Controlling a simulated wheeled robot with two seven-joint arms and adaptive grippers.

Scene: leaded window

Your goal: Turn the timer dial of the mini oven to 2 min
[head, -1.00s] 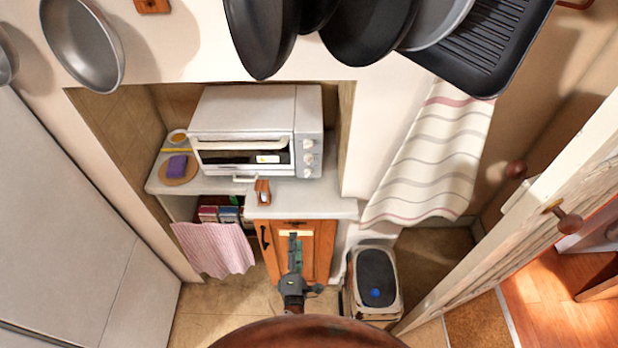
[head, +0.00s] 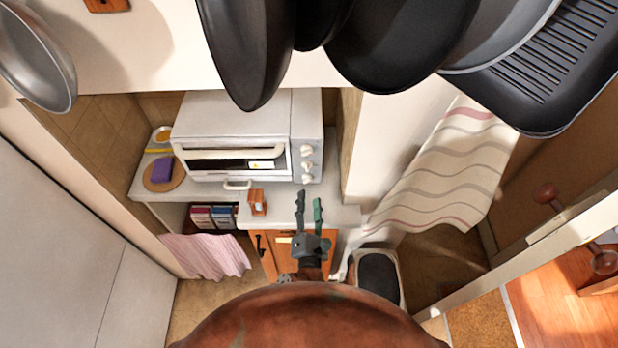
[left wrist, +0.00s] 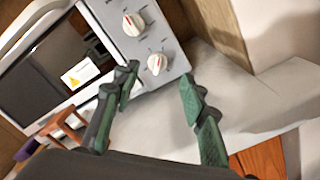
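The white mini oven (head: 232,130) stands on the counter in a wall recess. Its door is on the left of its front, with a column of several white knobs (head: 307,165) on the right. The left wrist view shows two knobs with red marks, an upper one (left wrist: 134,24) and a lower one (left wrist: 157,64); which is the timer dial I cannot tell. My left gripper (head: 310,202) is open and empty, in front of and below the knobs. In the left wrist view its fingers (left wrist: 160,95) are spread on either side below the lower knob, apart from it. My right gripper is out of view.
A small wooden object (head: 257,203) stands on the counter (head: 345,214) left of my gripper. A purple sponge (head: 162,169) lies further left. Dark pans (head: 405,45) hang above.

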